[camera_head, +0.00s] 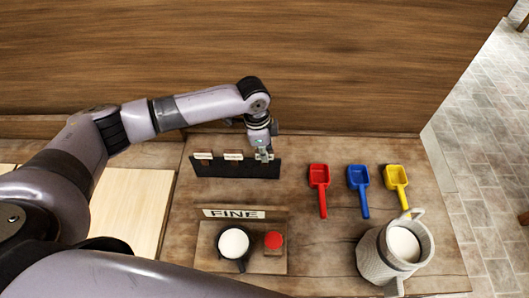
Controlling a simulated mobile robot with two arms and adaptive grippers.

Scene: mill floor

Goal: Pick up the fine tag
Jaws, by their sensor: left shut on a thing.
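A black rack (236,169) stands upright near the back of the wooden bench. Two small pale tags sit along its top edge, one at the left end (204,155) and one near the middle (233,156). Their lettering is too small to read. My left gripper (263,155) reaches down at the rack's right end, shut on a small tag that its fingers mostly hide. I cannot read this tag or tell if it is clear of the rack. My right gripper is not in view.
A board marked "FINE" (234,214) stands in front of the rack. Red (319,175), blue (358,176) and yellow (396,175) scoops lie right. A pitcher (375,262) stands front right.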

